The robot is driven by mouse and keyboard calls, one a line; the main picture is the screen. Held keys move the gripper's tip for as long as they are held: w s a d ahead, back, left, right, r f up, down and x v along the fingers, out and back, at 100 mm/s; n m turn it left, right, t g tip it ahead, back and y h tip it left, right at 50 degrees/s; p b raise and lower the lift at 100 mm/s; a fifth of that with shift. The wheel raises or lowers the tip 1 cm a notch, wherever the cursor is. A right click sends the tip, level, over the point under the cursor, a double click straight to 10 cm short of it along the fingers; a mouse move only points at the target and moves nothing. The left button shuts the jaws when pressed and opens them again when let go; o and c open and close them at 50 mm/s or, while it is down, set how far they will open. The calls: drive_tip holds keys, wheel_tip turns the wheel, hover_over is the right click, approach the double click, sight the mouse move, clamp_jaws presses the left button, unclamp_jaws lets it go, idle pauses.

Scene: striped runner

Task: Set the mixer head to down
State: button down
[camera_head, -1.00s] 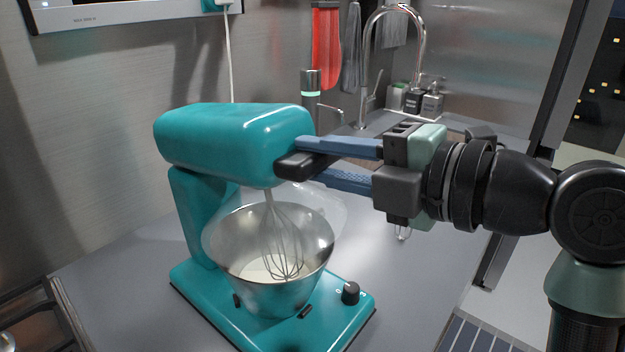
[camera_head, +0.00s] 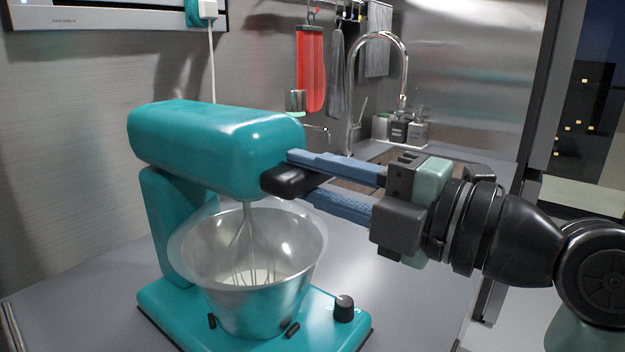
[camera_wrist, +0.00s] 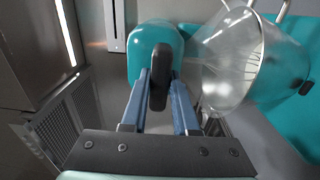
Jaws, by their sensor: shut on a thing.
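The teal stand mixer stands on the grey counter, its mixer head (camera_head: 210,145) extending over the bowl and looking close to level. A wire whisk (camera_head: 246,245) hangs from the head into the metal bowl (camera_head: 255,300), which has a clear shield around its rim. My gripper (camera_head: 296,177) is at the front end of the head, its blue fingers shut on the black handle (camera_head: 290,181) there. In the wrist view the black handle (camera_wrist: 159,88) sits between the fingers, with the teal head (camera_wrist: 153,45) behind it and the bowl (camera_wrist: 232,65) to the right.
A black knob (camera_head: 344,308) is on the teal mixer base (camera_head: 180,318). A sink faucet (camera_head: 404,75), several soap bottles (camera_head: 398,130) and hanging towels (camera_head: 311,68) are behind. The counter (camera_head: 60,290) left of the mixer is clear.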

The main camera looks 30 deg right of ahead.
drive_tip(key=shift+f, duration=0.3)
drive_tip(key=c, duration=0.9)
unclamp_jaws()
drive_tip(key=shift+c, duration=0.2)
drive_tip(key=shift+o, duration=1.3)
drive_tip(key=shift+r, duration=0.1)
drive_tip(key=v, duration=1.3)
drive_tip(key=shift+b, duration=0.4)
